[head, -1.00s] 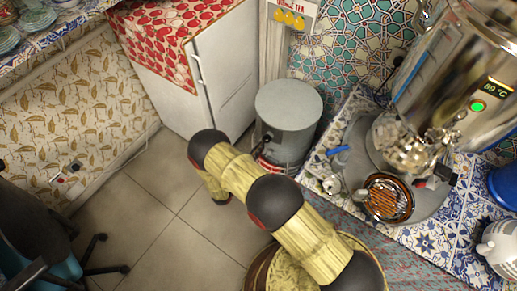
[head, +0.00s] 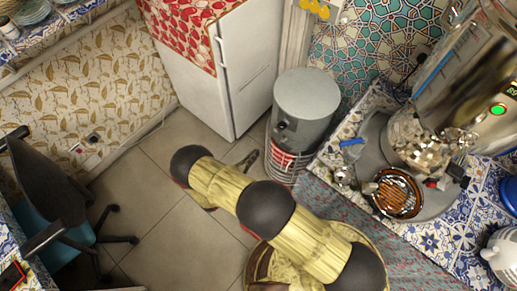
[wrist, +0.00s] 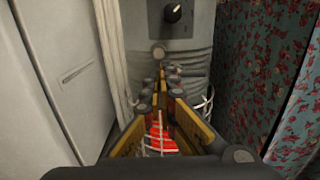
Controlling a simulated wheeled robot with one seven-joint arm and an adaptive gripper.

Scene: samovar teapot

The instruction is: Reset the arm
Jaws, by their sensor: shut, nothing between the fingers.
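My gripper (wrist: 160,85) shows in the wrist view with its two yellow fingers drawn together at the tips, nothing between them. It points toward the grey metal canister (wrist: 185,62), which has a black knob. In the head view my arm of yellow segments and black joints reaches from the lower right toward the middle, and the gripper is mostly hidden beyond the far joint. The canister (head: 304,100) stands on the floor just right of that end of the arm. I cannot tell the exact gap between gripper and canister.
A chair (head: 60,210) is at left. Floor (head: 150,210) between is clear.

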